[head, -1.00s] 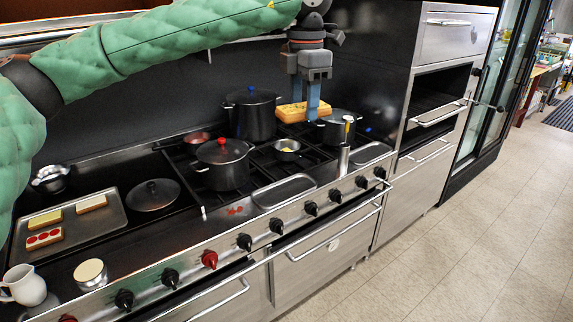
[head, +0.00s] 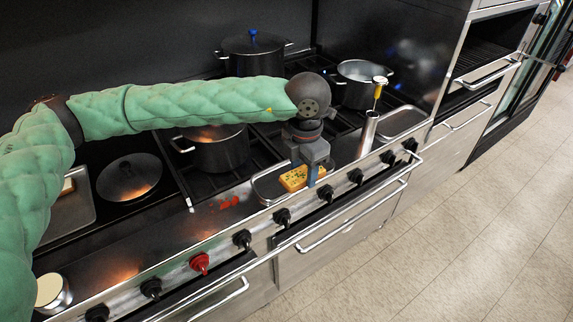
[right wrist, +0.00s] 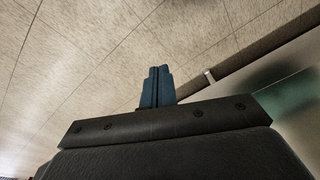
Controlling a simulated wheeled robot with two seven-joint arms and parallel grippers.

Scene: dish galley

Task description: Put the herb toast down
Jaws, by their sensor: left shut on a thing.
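The herb toast (head: 293,180) is a golden slice with green flecks. My left gripper (head: 306,172) points down and is shut on it. The toast is at a small steel tray (head: 262,193) on the stove's front ledge, low over it or in it; I cannot tell if it touches the tray floor. The gripper and arm hide part of the tray. In the right wrist view my right gripper (right wrist: 157,86) has its blue fingers together with nothing between them, above the tiled floor.
A pot with a blue-knobbed lid (head: 252,52), an open pot (head: 360,84) and a dark pot (head: 214,150) stand on the burners behind. A steel cylinder with a yellow-handled tool (head: 368,132) stands right of the tray. Another steel tray (head: 402,122) lies beyond it.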

